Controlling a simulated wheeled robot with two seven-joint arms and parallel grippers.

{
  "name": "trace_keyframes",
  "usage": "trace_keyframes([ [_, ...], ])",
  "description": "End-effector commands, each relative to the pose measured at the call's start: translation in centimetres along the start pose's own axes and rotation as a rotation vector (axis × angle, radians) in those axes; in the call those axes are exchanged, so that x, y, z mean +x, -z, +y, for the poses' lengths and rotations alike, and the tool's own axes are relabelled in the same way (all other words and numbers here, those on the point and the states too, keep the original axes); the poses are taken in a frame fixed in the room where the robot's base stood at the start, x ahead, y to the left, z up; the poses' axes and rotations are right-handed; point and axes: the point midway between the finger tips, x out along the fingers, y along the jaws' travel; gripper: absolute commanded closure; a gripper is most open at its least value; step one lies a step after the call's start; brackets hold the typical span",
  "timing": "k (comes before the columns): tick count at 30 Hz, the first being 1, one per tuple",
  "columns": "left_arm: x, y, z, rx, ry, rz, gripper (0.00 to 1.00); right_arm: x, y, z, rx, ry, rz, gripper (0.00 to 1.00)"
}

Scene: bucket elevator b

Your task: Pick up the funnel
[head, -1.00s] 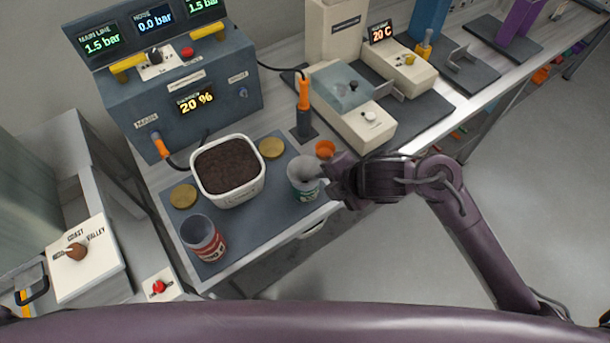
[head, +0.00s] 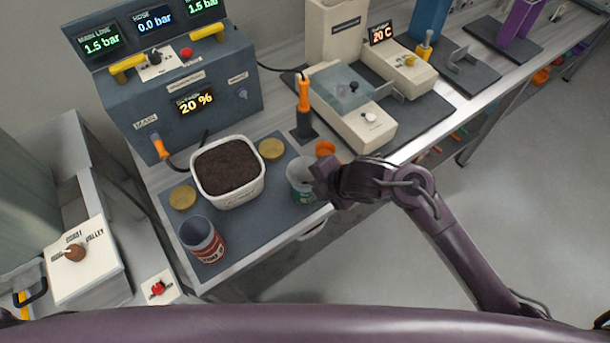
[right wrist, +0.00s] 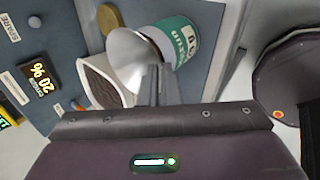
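The funnel (right wrist: 128,62) is a pale grey cone seated in the mouth of a green-and-white can (right wrist: 180,42). In the head view the funnel (head: 300,167) shows as a grey hollow at the top of the can (head: 303,193) on the dark mat. My right gripper (right wrist: 157,72) has its two fingers close together at the funnel's side, shut on its wall as far as I can see. In the head view the right gripper (head: 320,180) reaches the can from the right, hiding its right side. My left gripper is not in view.
A white tub of dark soil (head: 228,170) stands left of the can. A red can (head: 203,240) stands at the front left of the mat. An orange cup (head: 325,149) sits just behind the gripper. The floor at right is clear.

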Motion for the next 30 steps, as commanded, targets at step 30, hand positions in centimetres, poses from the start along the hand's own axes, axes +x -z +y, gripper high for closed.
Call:
trace_keyframes([
  [30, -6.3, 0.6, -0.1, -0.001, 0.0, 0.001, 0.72, -12.5, -0.1, 9.4, -0.006, -0.005, -0.004, 1.0],
])
